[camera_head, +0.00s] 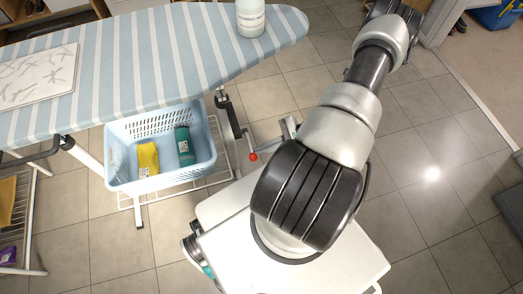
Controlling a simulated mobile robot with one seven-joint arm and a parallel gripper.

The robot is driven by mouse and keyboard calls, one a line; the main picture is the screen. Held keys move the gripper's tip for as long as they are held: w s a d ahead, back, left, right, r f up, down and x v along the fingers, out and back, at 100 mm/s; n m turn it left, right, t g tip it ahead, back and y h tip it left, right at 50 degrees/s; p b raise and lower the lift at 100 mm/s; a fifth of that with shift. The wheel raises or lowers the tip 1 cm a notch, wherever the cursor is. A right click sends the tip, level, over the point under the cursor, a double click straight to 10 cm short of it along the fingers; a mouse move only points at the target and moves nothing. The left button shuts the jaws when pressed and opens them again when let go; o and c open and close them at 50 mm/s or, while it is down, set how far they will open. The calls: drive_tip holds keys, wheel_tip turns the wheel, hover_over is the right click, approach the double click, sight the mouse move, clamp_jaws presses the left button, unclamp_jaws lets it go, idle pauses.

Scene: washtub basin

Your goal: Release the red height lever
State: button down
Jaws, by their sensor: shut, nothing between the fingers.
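The red height lever shows as a small red knob (253,157) on the end of a short dark rod, below the right part of the ironing board (180,60). The board is pale blue with white stripes. A dark bracket and leg run down from its underside close to the lever. My arm rises from my white base and reaches to the top right of the picture, right of the lever. My gripper is not in view. Nothing visible touches the red knob.
A light blue basket (161,181) on a white wire rack holds a yellow item (148,158) and a teal bottle (184,145). A white bottle (250,18) and a patterned panel (40,76) are on the board. Tiled floor is clear at the right.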

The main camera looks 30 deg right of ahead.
drive_tip(key=p+v, duration=0.2)
drive_tip(key=v, duration=0.7)
drive_tip(key=shift+d, duration=0.55)
drive_tip(key=shift+d, duration=0.1)
